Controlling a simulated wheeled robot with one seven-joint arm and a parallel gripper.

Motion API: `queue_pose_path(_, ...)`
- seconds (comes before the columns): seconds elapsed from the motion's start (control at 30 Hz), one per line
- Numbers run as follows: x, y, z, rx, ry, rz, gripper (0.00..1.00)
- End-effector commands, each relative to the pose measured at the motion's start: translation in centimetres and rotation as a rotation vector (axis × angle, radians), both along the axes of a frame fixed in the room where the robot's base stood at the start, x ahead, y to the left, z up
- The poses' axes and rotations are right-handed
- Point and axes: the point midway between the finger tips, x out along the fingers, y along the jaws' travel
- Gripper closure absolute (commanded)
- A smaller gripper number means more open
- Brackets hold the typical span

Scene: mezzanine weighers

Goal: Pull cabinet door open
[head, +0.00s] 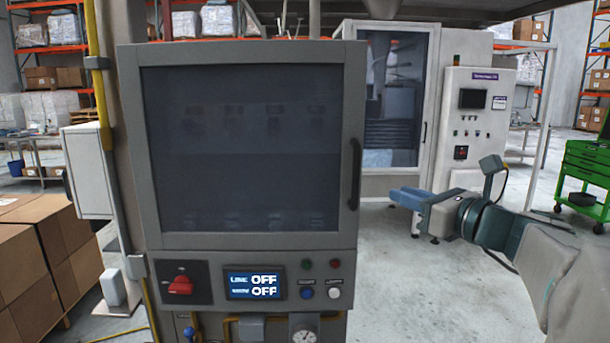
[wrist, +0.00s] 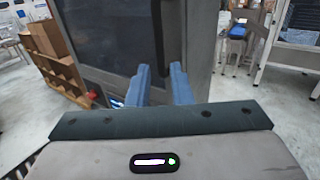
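The cabinet door (head: 250,150) is a grey frame around a dark window, and it looks closed. Its black vertical handle (head: 354,174) is on the right side of the frame. The handle also shows in the wrist view (wrist: 161,45), above and between my finger tips. My gripper (head: 398,194) is to the right of the cabinet, its blue fingers pointing left toward the handle, apart from it. In the wrist view the two blue fingers (wrist: 160,72) are spread with a gap between them and nothing held.
Below the door is a control panel with a red switch (head: 180,286) and a display (head: 252,285) reading OFF. Cardboard boxes (head: 40,250) stand at left. A white machine (head: 470,130) stands behind, and a green tool cart (head: 585,170) at far right.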

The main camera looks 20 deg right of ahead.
Motion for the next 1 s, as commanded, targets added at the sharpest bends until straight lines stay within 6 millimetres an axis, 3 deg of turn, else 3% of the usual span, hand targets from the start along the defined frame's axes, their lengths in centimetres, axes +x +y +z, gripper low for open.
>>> queue_pose_path(0.6,11.0,3.6,0.0,-0.002,0.004,0.004,0.81)
queue_pose_path(0.8,12.4,4.1,-0.1,-0.003,0.003,0.003,0.81)
queue_pose_path(1.0,12.6,4.1,-0.1,-0.004,0.003,0.003,0.81)
